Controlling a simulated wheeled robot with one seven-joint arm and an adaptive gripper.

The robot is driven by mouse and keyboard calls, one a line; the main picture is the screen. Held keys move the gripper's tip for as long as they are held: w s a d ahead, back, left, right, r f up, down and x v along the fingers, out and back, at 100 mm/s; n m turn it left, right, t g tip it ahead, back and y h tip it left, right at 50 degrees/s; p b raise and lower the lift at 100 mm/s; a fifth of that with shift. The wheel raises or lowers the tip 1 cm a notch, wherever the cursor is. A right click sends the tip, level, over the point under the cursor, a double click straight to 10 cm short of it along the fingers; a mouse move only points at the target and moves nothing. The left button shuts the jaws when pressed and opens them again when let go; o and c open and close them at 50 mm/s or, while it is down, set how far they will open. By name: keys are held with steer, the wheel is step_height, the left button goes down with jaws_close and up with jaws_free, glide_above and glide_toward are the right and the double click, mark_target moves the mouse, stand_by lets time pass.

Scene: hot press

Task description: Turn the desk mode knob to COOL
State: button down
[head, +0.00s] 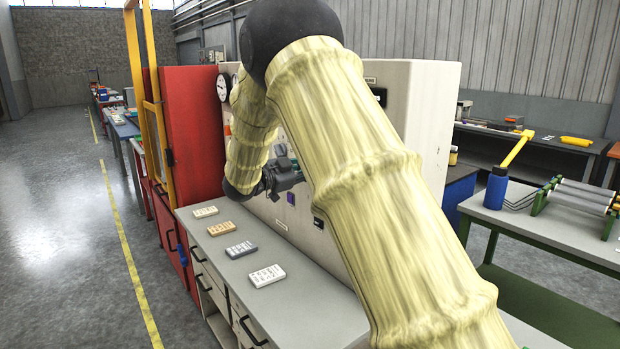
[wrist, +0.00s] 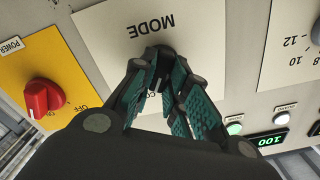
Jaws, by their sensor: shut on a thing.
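The MODE plate (wrist: 205,50) is a cream panel seen upside down in the wrist view. My gripper (wrist: 165,66) is shut on the dark mode knob (wrist: 158,54) at its middle, with teal-padded fingers on both sides. The fingers hide most of the knob, and I cannot tell where its pointer stands. Part of a label starting with "CO" shows between the fingers; the rest is covered. In the head view my gripper (head: 292,172) reaches the light panel face of the desk, and my arm hides the knob there.
A red power knob (wrist: 38,98) on a yellow plate is beside the MODE plate. A green display (wrist: 268,141) and a dial scale are at the right. In the head view, several small keypad-like blocks (head: 241,249) lie on the grey worktop (head: 300,310). A red cabinet (head: 190,110) stands left.

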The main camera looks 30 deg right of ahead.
steer(key=shift+f+m+b, duration=0.15)
steer(key=shift+m+b, duration=0.55)
steer(key=shift+m, duration=0.1)
steer(key=c, duration=1.4)
jaws_free()
steer(key=a, duration=0.8)
steer(key=s+a, duration=0.1)
steer(key=a, duration=0.3)
